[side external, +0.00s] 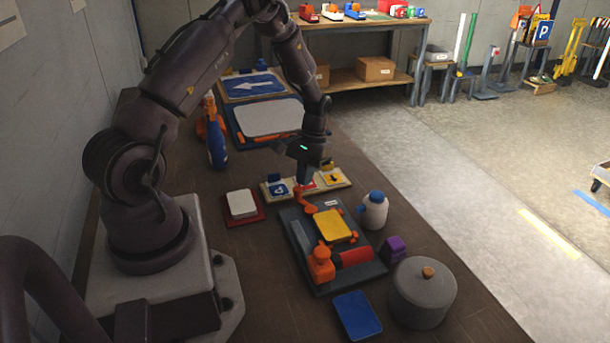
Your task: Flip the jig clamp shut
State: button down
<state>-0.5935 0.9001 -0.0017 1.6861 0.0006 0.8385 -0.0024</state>
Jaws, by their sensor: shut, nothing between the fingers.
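The jig (371,269) is a dark grey board on the bench with a yellow plate (332,226) lying on it. An orange clamp part (306,202) stands at the back left of the jig. A larger orange part (320,265) sits at its front left, beside a red cylinder (356,256). My gripper (304,181) is shut and empty, pointing down just above the back orange part. I cannot tell whether it touches that part, or exactly how the clamp lever lies.
A tray of small signs (345,182) lies just behind the jig. A white jug (374,211), purple block (396,249) and grey lidded pot (422,293) crowd its right side. A blue plate (357,315) lies in front. A spray bottle (215,140) stands back left.

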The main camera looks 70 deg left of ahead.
jog(key=shift+s+n, duration=0.5)
jog(key=shift+n, duration=0.4)
jog(key=shift+s+n+t+h, duration=0.3)
jog(key=shift+s+n, duration=0.15)
jog(key=shift+n, duration=0.35)
jog(key=s+n, duration=0.1)
jog(key=d+n, duration=0.1)
jog(key=n, duration=0.1)
jog(key=shift+s+n+t+h, duration=0.3)
jog(key=shift+s+t, duration=0.1)
jog(key=n, duration=0.1)
jog(key=s+d+n+t, duration=0.1)
jog(key=n, duration=0.1)
jog(key=shift+s+d, duration=0.1)
jog(key=shift+s, duration=0.15)
jog(key=shift+s+d+n+t, duration=0.2)
jog(key=shift+d+n, duration=0.15)
jog(key=shift+n, duration=0.5)
jog(key=shift+s+d+n+t, duration=0.2)
jog(key=shift+d+n, duration=0.1)
jog(key=shift+n, duration=0.55)
